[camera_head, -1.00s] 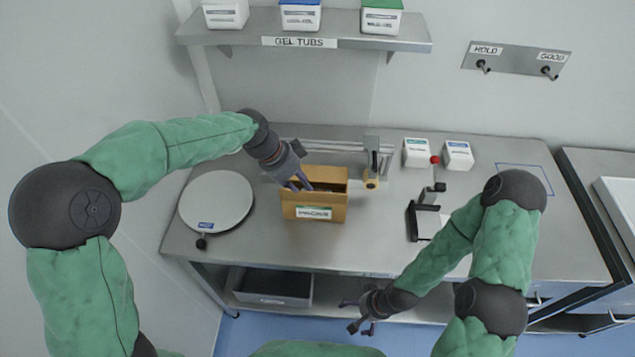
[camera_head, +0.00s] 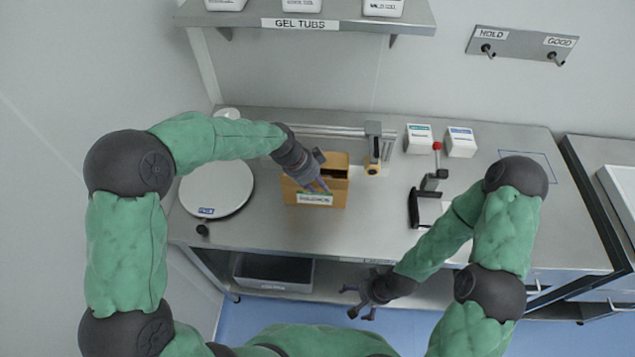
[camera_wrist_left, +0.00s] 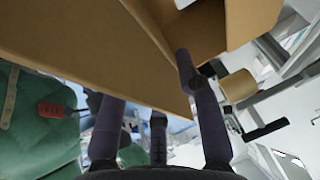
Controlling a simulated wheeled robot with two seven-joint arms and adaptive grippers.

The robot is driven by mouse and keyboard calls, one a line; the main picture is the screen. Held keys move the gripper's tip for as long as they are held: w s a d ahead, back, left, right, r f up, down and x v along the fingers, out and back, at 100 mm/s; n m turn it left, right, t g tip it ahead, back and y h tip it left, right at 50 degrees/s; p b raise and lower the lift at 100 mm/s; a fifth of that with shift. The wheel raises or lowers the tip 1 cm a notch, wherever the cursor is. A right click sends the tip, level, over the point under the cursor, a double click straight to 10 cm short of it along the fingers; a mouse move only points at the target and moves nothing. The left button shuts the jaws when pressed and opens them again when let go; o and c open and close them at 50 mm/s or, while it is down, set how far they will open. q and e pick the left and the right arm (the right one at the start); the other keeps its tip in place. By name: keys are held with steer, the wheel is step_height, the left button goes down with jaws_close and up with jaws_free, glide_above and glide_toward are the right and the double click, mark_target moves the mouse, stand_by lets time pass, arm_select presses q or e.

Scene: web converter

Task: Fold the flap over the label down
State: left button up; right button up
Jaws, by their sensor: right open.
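The tan cardboard box (camera_head: 338,198) stands on the steel bench with a dark opening showing at its top. A white label (camera_head: 315,199) with a green strip is on its front face. The flap's exact position cannot be told. My left gripper (camera_head: 323,184) is at the box's front upper part, just above the label, and partly covers it. In the left wrist view its fingers (camera_wrist_left: 155,110) are spread, with one fingertip against or very close to the cardboard (camera_wrist_left: 90,45). My right gripper (camera_head: 361,300) is open and empty, low in front of the bench.
A round white plate (camera_head: 215,190) is left of the box. A rail with an upright post (camera_head: 373,145) is behind it. A shelf (camera_head: 350,25) hangs above. Bench between box and stand is clear.

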arm_select(q)
jaws_close()
steer(key=shift+r, duration=0.1)
stand_by(0.3)
steer(key=g+p, duration=0.1)
steer(key=w+g+p, duration=0.1)
steer(key=g, duration=0.1)
steer(key=shift+w+n+p, duration=0.1)
steer(key=shift+n+p, duration=0.2)
steer(key=shift+p, duration=0.1)
steer(key=shift+w+n+g+p, duration=0.2)
steer(key=shift+w+g+p, duration=0.15)
steer(key=shift+g, duration=0.55)
steer(key=shift+w+n+g+p, duration=0.2)
steer(key=shift+g+p, duration=0.25)
steer(key=shift+g, duration=0.45)
jaws_free()
